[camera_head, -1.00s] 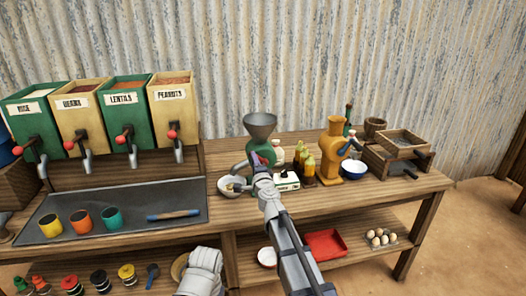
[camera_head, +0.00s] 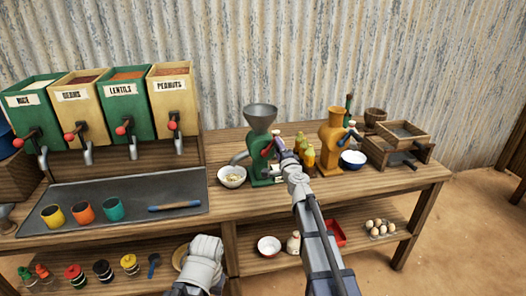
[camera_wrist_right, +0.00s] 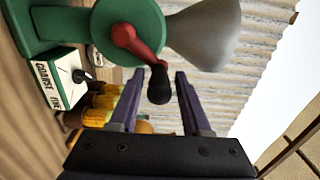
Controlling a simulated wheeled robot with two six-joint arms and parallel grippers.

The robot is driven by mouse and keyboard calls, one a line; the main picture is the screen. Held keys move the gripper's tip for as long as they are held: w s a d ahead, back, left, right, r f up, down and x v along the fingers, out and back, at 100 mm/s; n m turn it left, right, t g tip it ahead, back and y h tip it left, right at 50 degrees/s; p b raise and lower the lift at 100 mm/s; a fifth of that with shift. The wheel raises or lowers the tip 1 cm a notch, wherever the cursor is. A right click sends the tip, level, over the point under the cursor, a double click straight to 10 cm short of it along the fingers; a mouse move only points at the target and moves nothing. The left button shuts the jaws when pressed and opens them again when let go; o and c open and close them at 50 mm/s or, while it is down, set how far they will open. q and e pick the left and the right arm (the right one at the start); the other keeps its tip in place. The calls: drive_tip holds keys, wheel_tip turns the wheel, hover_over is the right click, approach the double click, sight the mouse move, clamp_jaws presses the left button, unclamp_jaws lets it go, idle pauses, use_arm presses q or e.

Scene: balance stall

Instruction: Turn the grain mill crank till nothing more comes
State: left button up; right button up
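The green grain mill (camera_head: 260,150) with its grey funnel hopper (camera_head: 262,119) stands on the bench. Its red crank (camera_wrist_right: 138,45) ends in a black handle (camera_wrist_right: 158,84), which shows between the fingertips in the right wrist view. My right gripper (camera_wrist_right: 158,75) is open, one finger on each side of the handle with gaps visible. In the head view my right gripper (camera_head: 279,144) is at the mill's right side. A white bowl (camera_head: 232,184) with pale contents sits under the mill's spout. The hopper's inside is too small to read.
Yellow-topped bottles (camera_head: 308,158) and an orange mill (camera_head: 331,142) stand close to the right. A box with a coarse/fine label (camera_wrist_right: 62,78) sits by the green mill. Dispensers (camera_head: 125,105) and cups (camera_head: 83,212) are at left.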

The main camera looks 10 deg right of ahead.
drive_tip(key=o, duration=0.3)
drive_tip(key=shift+s, duration=0.1)
drive_tip(key=s, duration=0.7)
drive_tip(key=shift+s, duration=0.4)
